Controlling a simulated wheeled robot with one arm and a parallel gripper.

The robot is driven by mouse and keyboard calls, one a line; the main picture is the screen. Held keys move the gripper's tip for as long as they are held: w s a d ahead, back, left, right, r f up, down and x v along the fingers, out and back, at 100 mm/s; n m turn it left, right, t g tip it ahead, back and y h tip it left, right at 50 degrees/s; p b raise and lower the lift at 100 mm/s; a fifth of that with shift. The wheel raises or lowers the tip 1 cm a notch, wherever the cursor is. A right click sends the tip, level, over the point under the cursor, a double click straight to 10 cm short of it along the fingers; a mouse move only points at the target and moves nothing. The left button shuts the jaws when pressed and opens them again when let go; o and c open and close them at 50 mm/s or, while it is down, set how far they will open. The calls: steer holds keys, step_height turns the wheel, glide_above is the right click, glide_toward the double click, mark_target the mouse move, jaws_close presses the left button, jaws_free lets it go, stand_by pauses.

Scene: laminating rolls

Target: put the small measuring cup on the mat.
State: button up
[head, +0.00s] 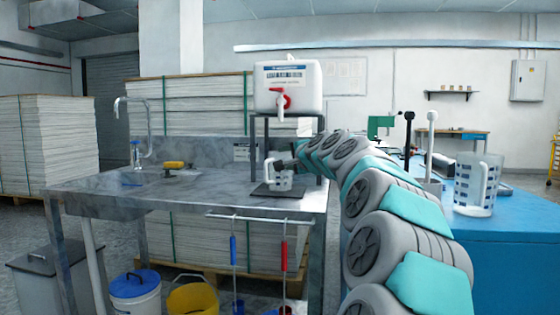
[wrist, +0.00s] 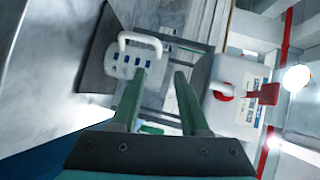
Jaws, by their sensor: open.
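The small measuring cup (head: 280,181), clear with dark marks and a white handle, stands upright on the dark mat (head: 262,191) on the steel counter under the dispenser. In the wrist view the cup (wrist: 122,66) shows just past my left finger, with the mat (wrist: 92,70) behind it. My gripper (wrist: 159,75) is open, its two green fingers apart with nothing held between them. In the head view my gripper (head: 284,162) is at the cup's upper part, partly blending with it. I cannot tell whether a finger touches the cup.
A white dispenser (head: 288,85) with a red tap sits on a metal stand above the mat. A larger measuring cup (head: 478,185) stands on the blue table (head: 520,225) at right. A yellow-handled tool (head: 175,165) and a tap (head: 135,103) are at the counter's left.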

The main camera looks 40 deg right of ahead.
steer(key=shift+v, duration=1.6)
steer(key=w+a+f+n+g+y, duration=0.1)
steer(key=a+f+n+y, duration=0.15)
steer(key=a, duration=0.35)
steer(key=w+a+f+n+y, duration=0.1)
steer(key=w+a+f+n, duration=0.15)
steer(key=a, duration=0.35)
steer(key=s+a+f+n+g+y, duration=0.2)
steer(key=s+a+f+n+g, duration=0.25)
steer(key=a+f, duration=0.6)
steer(key=s+a+f+n+g+y, duration=0.25)
steer(key=s+a+f, duration=0.4)
steer(key=a, duration=0.75)
steer(key=s+a+f+n+g+h, duration=0.1)
steer(key=s+a+f+n+g, duration=0.4)
steer(key=s+f, duration=0.5)
steer(key=s+f+n+g+h, duration=0.1)
steer(key=s+f, duration=0.3)
steer(key=s, duration=0.5)
steer(key=s+f+n+g+h, duration=0.1)
steer(key=s+f+n+g, duration=0.1)
steer(key=s, duration=0.8)
step_height(320, 180, down, 3)
steer(key=shift+s+r+g, duration=0.1)
steer(key=shift+s+g, duration=0.1)
steer(key=shift+g, duration=0.4)
